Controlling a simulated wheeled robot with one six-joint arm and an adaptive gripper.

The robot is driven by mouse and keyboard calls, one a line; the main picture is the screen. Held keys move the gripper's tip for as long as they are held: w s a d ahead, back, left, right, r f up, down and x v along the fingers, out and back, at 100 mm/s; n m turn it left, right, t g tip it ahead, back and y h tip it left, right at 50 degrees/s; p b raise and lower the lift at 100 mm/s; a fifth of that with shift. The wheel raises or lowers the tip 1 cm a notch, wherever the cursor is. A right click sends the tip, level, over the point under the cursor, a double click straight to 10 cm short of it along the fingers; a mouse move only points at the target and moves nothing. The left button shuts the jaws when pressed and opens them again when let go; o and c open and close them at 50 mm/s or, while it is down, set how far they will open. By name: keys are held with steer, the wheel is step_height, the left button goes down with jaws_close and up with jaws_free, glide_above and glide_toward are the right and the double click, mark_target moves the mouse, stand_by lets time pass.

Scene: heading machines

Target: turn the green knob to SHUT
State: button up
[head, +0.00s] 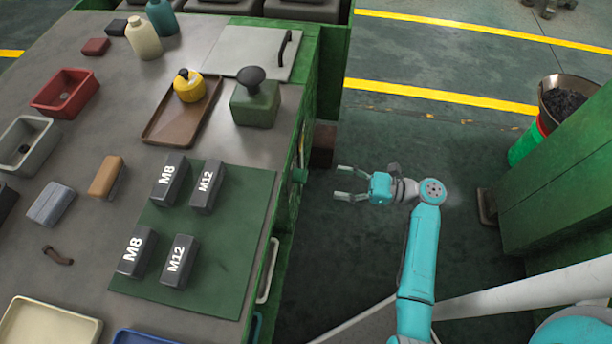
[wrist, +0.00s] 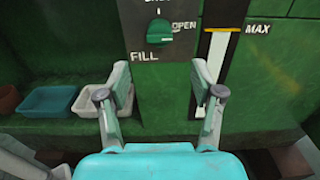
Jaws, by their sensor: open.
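The green knob (wrist: 160,33) sits on a dark plate on the green panel, top middle of the wrist view. OPEN is printed to its right and FILL below it; a label above is cut off by the picture edge. I cannot tell for sure where the knob points. In the head view the knob (head: 300,175) sticks out from the cabinet's side. My gripper (head: 340,183) is open and empty, a short way right of the knob, apart from it. In the wrist view my gripper's fingers (wrist: 160,75) spread below the knob with nothing between them.
A gauge strip (wrist: 216,75) marked MAX is right of the knob. A blue tray (wrist: 47,101) and a white tray (wrist: 104,101) sit lower left. Open floor (head: 350,240) lies around my gripper; a green machine (head: 550,190) stands right.

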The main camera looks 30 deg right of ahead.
mark_target(306, 176)
steer(key=x, duration=1)
steer(key=shift+c, duration=0.2)
steer(key=c, duration=1.1)
